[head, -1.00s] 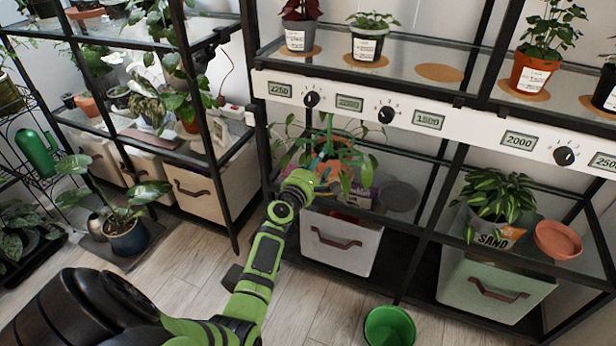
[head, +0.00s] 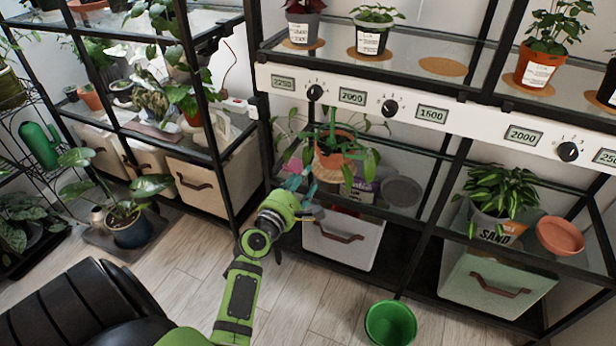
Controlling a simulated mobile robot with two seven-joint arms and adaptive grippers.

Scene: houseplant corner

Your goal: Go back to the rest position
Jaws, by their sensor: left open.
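My left gripper (head: 303,189) is at the end of the green arm that comes in from the lower left. It is open and nothing shows between its fingers. It is in front of the lower glass shelf, at the left of the potted plant in a terracotta pot (head: 336,152), and appears apart from it. Part of the gripper is hidden by its own wrist. My right gripper is not in view.
A white control strip (head: 455,112) with dials runs along the shelf above the gripper. A white bin (head: 342,240) stands below. A green bucket (head: 390,324) is on the floor. A terracotta dish (head: 560,236) lies on the right shelf.

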